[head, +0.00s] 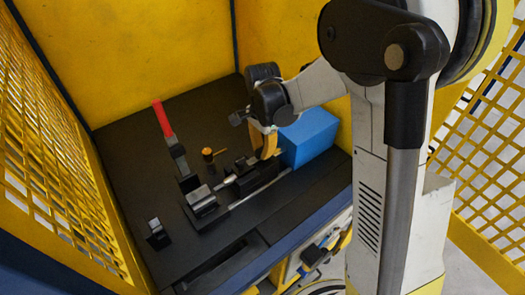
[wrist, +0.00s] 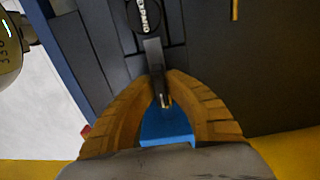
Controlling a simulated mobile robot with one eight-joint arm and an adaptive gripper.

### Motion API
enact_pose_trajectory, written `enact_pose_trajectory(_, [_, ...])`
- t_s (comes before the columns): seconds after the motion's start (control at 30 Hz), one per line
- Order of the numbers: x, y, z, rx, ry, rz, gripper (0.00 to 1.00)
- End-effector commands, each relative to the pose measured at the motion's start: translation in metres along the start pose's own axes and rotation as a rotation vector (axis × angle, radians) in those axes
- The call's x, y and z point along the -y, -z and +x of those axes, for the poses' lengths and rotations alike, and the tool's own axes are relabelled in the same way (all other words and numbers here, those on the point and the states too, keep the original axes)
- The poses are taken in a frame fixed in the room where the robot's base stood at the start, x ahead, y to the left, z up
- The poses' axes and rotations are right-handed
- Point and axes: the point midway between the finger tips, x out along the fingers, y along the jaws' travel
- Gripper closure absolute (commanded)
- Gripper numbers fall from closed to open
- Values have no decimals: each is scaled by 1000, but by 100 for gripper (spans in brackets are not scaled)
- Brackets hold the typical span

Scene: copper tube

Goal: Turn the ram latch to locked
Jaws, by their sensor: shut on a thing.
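In the wrist view, a dark lever (wrist: 154,58), which looks like the ram latch, runs down from a round black part with pale lettering (wrist: 147,17). My gripper (wrist: 163,92) has its two tan ribbed fingers closed on the lever's lower end, where a small metallic tip shows. In the head view, my gripper (head: 265,150) points down at the right end of the dark ram fixture (head: 255,178), beside a blue block (head: 308,137). My fingers and wrist hide the latch there. I cannot read the lettering or tell whether the latch is locked.
A red-handled lever (head: 163,120) stands upright at the left. An orange-topped knob (head: 208,154) and metal clamp blocks (head: 202,198) stand near the fixture. Yellow mesh panels (head: 45,130) and a yellow back wall (head: 170,50) enclose the black bench (head: 125,140). Its back left is clear.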

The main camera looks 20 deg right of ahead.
Motion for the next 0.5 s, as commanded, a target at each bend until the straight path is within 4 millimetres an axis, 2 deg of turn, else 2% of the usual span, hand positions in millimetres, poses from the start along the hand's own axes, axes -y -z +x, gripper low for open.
enact_pose_trajectory(0.43, [0, 0, 0, 0, -1, 12, 100])
enact_pose_trajectory(0.5, [0, 0, 0, 0, -1, 11, 72])
